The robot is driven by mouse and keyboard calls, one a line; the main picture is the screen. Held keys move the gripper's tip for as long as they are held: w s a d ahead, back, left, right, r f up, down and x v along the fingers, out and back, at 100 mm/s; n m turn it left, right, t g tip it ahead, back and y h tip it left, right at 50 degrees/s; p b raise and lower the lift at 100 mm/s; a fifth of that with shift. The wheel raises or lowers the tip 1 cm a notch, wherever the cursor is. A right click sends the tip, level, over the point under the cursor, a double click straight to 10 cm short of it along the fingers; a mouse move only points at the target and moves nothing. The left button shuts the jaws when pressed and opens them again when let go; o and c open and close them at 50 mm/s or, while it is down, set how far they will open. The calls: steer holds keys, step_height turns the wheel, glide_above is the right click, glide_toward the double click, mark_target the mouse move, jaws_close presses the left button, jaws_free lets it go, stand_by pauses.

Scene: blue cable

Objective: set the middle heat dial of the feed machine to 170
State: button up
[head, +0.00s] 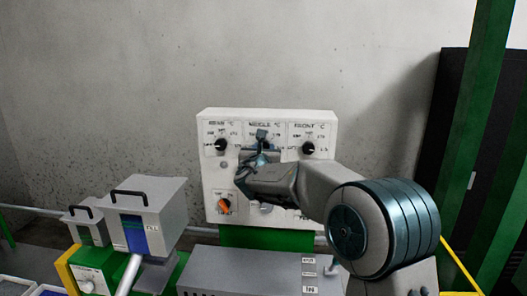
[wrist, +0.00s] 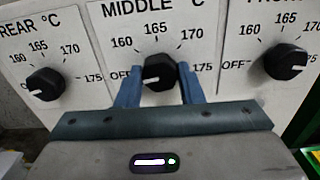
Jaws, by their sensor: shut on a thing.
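The feed machine's white control panel (head: 215,175) carries three black heat dials in a row, labelled rear, middle and front. In the wrist view the middle dial (wrist: 159,72) sits between the two blue fingers of my gripper (wrist: 160,88), which is shut on it from left and right. The dial's white mark points left, toward OFF. Its scale reads 160, 165, 170 and 175, with 170 at the upper right. In the head view my gripper (head: 262,142) is at the panel's middle and largely hides this dial.
The rear dial (wrist: 45,84) is to the left, its mark toward OFF. The front dial (wrist: 285,62) is to the right, its mark toward the right. An orange knob (head: 224,205) is lower on the panel. Grey boxes with handles (head: 146,200) stand at left; a green post (head: 478,130) at right.

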steer(key=shift+f+b, duration=0.2)
steer(key=shift+b, duration=0.2)
steer(key=shift+a+r+m+b, duration=0.1)
steer(key=shift+r+m+b, duration=0.1)
steer(key=shift+m+b, duration=6.6)
steer(key=shift+r+m+b, duration=0.15)
steer(key=shift+m+b, duration=5.5)
steer(key=shift+m, duration=2.25)
